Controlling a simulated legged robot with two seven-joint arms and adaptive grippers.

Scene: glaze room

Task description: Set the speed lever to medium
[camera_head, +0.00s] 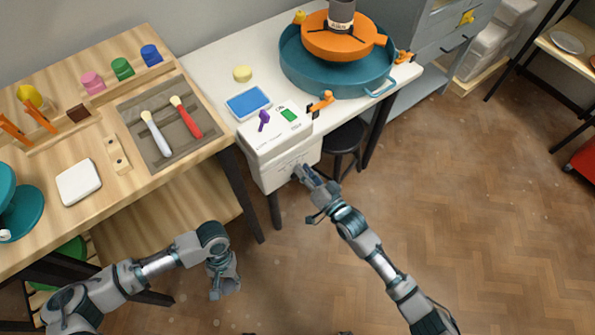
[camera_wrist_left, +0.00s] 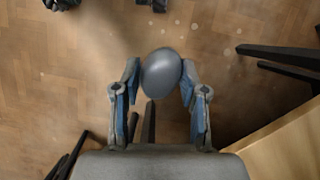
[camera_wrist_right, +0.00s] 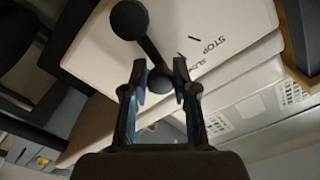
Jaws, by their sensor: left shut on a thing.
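The speed lever, black with a round knob (camera_wrist_right: 128,20), shows in the right wrist view on a white panel (camera_wrist_right: 215,25). Its arm slants from a dark hub up and left to the knob. "STOP" and a partly hidden "SLOW" are printed right of the lever; no other setting label is readable. My right gripper (camera_wrist_right: 160,77) is open, its fingertips apart on either side of the lever's hub end. In the head view my right gripper (camera_head: 301,174) is at the front of the white control box (camera_head: 280,170), hiding the lever. My left gripper (camera_wrist_left: 161,80) is shut on a smooth grey rounded thing (camera_wrist_left: 161,72), away from the box.
A teal basin (camera_head: 330,80) stands behind on the white table (camera_head: 215,55). A wooden bench (camera_head: 100,195) is at left, a black stool (camera_head: 345,140) right of the box. The floor in front is clear.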

